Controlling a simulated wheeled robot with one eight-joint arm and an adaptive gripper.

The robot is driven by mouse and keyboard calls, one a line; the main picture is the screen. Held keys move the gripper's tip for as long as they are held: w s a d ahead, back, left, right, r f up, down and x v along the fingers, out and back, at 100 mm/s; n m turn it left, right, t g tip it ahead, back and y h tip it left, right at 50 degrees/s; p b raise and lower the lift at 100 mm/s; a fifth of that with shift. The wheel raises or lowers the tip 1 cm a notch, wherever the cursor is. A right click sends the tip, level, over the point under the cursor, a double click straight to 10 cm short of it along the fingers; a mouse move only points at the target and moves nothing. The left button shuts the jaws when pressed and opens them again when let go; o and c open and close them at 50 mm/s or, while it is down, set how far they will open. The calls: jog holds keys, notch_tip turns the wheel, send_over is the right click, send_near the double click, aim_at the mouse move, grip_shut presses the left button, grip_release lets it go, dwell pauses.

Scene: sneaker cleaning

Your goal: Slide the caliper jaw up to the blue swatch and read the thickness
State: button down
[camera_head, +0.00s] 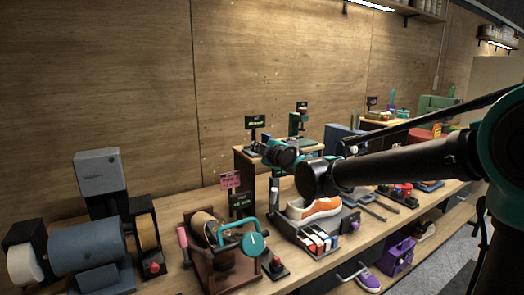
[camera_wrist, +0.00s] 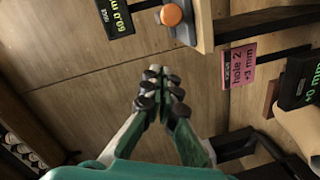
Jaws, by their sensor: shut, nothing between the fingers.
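My gripper (camera_wrist: 160,75) is shut and empty in the wrist view, its fingertips together in front of the bare plywood wall. In the head view my arm hides most of it near the small raised bench. A black display with green digits (camera_wrist: 118,16), reading about 60.0, is at the top left of the wrist view. An orange knob (camera_wrist: 171,14) on a pale block is beside it, apart from my fingers. I cannot tell whether these belong to the caliper. Small coloured pieces (camera_head: 318,241) sit in a dark tray in the head view; I cannot single out the blue swatch.
An orange and white sneaker (camera_head: 314,209) stands behind the dark tray. A pink sign (camera_head: 230,180) stands left of the raised bench (camera_head: 243,162). A brown shoe stand (camera_head: 220,262) and a blue-grey drum machine (camera_head: 88,248) are on the left. The wall's upper area is clear.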

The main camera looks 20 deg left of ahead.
jog(key=shift+w+d+f, duration=0.15)
jog(key=shift+w+f, duration=0.2)
jog(key=shift+w, duration=0.3)
jog(key=shift+w+d+f, duration=0.15)
jog(key=shift+w+f, duration=0.15)
jog(key=shift+w, duration=0.35)
jog(key=shift+w+d+f, duration=0.15)
jog(key=shift+w+f, duration=0.2)
jog(key=shift+w, duration=0.3)
